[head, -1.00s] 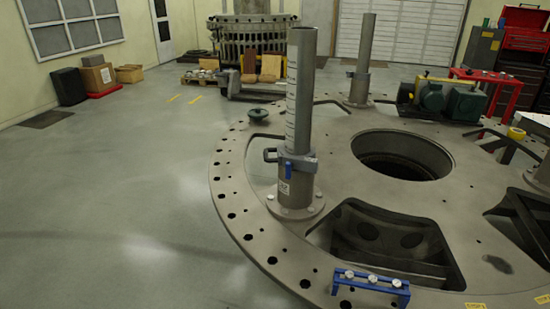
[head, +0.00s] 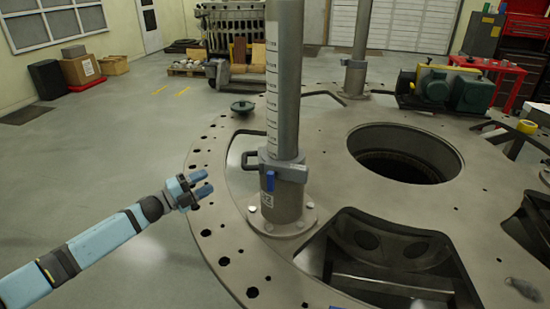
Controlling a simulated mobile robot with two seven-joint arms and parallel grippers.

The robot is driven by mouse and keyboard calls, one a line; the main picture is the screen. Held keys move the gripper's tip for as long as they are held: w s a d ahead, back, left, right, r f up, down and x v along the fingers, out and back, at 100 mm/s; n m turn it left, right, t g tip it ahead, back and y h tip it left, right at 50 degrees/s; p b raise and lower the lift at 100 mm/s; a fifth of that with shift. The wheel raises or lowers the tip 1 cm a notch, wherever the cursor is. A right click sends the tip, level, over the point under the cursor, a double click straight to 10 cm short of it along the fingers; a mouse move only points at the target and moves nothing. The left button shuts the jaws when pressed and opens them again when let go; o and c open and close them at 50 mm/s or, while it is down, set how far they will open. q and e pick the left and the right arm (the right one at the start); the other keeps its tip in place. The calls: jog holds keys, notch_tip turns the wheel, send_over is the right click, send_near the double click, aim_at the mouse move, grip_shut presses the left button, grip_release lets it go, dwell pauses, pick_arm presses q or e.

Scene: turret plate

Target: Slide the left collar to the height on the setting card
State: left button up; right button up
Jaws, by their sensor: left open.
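The near post (head: 285,90) stands upright on the round plate, with a scale of marks down its left side. The grey collar (head: 290,171) sits around it near the bottom, just above the flanged base. The collar has a loop handle (head: 248,158) on its left and a blue lever (head: 270,181) on its front. My right gripper is out of view. I cannot make out a setting card.
The round plate (head: 225,245) has rim holes, a large round central opening (head: 405,152) and a cut-out pocket at the front. A second post (head: 360,40) stands farther back. A green motor unit (head: 440,88) is at back right. The floor (head: 110,160) at left is clear.

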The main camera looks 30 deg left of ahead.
aim_at(244, 158)
pick_arm(q)
jog(key=p+x, duration=0.1)
jog(key=x, duration=0.7)
jog(key=p+x, duration=0.1)
jog(key=x, duration=0.3)
jog(key=shift+w+d+r+p, duration=0.2)
jog(key=shift+d+r+p, duration=0.15)
jog(key=shift+r, duration=0.1)
jog(key=shift+w+d, duration=0.2)
jog(key=shift+w, duration=0.25)
grip_shut()
